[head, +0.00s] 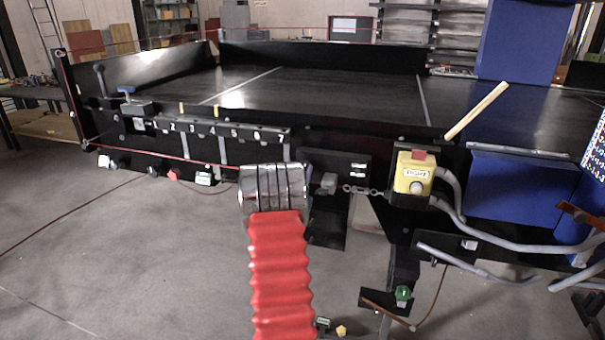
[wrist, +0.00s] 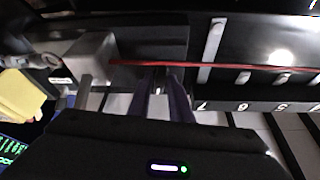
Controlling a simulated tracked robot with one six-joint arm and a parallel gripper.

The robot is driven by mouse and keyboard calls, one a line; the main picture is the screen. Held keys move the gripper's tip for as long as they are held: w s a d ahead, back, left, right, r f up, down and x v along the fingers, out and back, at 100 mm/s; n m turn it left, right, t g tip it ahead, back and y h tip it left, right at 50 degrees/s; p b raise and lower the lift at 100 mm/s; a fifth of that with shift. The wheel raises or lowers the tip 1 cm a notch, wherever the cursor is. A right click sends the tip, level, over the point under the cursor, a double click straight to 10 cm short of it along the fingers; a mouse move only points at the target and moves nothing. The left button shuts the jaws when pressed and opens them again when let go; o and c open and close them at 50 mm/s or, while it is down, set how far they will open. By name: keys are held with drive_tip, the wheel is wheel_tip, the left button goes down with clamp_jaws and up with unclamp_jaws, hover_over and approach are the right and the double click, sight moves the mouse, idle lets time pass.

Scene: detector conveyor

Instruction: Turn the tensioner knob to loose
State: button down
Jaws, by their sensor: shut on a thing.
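In the wrist view, my gripper (wrist: 160,88) points at the dark side of the conveyor, its two dark fingers close together. They are shut on a small part with a bright spot between them, which I take to be the tensioner knob; the fingers hide most of it and its setting cannot be read. In the head view, my red and silver arm hides the gripper and the knob. The grey block (head: 327,183) with the chain is just right of my arm; it also shows at the left of the wrist view (wrist: 92,60).
A yellow button box (head: 412,178) and grey cables are right of the chain. A red cord (head: 180,158) runs along the conveyor side below a numbered strip (head: 215,132).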

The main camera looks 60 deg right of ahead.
drive_tip(key=shift+s+f+n+t, duration=0.15)
drive_tip(key=shift+n+t, duration=0.25)
drive_tip(key=shift+n, duration=0.4)
drive_tip(key=shift+w+f+n+t, duration=0.15)
drive_tip(key=shift+n+t, duration=0.25)
drive_tip(key=shift+n, duration=0.4)
drive_tip(key=shift+s, duration=0.1)
drive_tip(key=c, duration=2)
unclamp_jaws()
drive_tip(key=shift+o, duration=1.2)
drive_tip(key=shift+r, duration=0.2)
drive_tip(key=v, duration=1.4)
